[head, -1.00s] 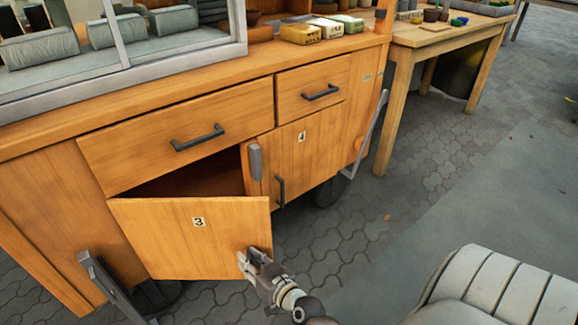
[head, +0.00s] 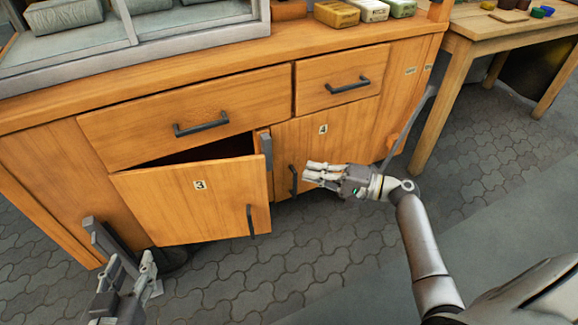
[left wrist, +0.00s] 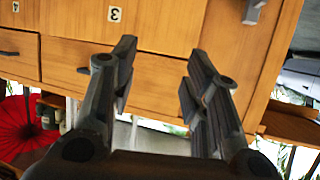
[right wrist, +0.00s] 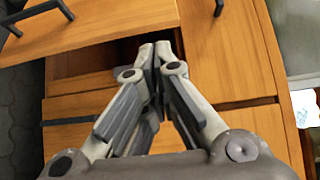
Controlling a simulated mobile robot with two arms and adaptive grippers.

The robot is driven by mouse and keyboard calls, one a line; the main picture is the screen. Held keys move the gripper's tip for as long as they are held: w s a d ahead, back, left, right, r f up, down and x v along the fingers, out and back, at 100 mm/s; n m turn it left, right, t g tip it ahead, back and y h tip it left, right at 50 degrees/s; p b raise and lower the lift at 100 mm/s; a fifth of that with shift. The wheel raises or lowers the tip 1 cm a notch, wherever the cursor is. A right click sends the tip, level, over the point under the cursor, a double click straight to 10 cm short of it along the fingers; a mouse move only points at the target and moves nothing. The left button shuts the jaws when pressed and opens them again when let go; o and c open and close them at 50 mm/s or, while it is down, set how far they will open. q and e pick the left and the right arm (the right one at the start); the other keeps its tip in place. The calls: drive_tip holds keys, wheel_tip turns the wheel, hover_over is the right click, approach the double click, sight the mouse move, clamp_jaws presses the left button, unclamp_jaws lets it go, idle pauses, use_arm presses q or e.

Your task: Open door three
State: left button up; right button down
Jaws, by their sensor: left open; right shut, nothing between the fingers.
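Door three (head: 185,205) is a wooden cabinet door with a number 3 label. It stands partly open, with a dark gap along its top edge and a dark handle (head: 250,221) near its right edge. In the left wrist view door three (left wrist: 150,22) shows at the top. My right gripper (head: 308,173) is shut and empty, in front of door four, right of door three's handle and apart from it. In the right wrist view its fingers (right wrist: 156,55) meet before the cabinet opening. My left gripper (head: 132,262) is open and empty, low in front of the cabinet's left part.
Door four (head: 325,150) is closed, with its own dark handle (head: 293,180). Two closed drawers sit above, the wider one (head: 190,115) over door three. A grey bracket (head: 105,240) sticks out at lower left. A wooden table (head: 500,30) stands at right. Paved floor lies in front.

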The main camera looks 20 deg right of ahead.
sight(262, 164)
drive_tip(key=w+a, duration=0.1)
drive_tip(key=a, duration=0.1)
drive_tip(key=w+a, duration=0.2)
drive_tip(key=a, duration=0.1)
drive_tip(key=w+a+b, duration=0.1)
drive_tip(key=a, duration=0.2)
drive_tip(key=shift+w+a+r, duration=0.1)
drive_tip(key=shift+w+r, duration=0.1)
drive_tip(key=shift+r, duration=0.15)
use_arm(q)
drive_tip(key=shift+w+d+r+t+h, duration=0.15)
drive_tip(key=shift+w+r+t, duration=0.1)
drive_tip(key=shift+r+t, duration=0.4)
drive_tip(key=shift+w+d+r+t+h, duration=0.1)
drive_tip(key=shift+w+d+r+t, duration=0.2)
drive_tip(key=shift+r, duration=0.6)
drive_tip(key=shift+w+d+r+t+h, duration=0.15)
drive_tip(key=shift+w+r+t, duration=0.1)
drive_tip(key=shift+r+t, duration=0.4)
use_arm(e)
drive_tip(key=shift+s+a, duration=0.25)
drive_tip(key=shift+s, duration=0.35)
use_arm(q)
drive_tip(key=shift+s+a, duration=0.1)
use_arm(e)
drive_tip(key=shift+s+a, duration=0.1)
drive_tip(key=shift+s, duration=0.1)
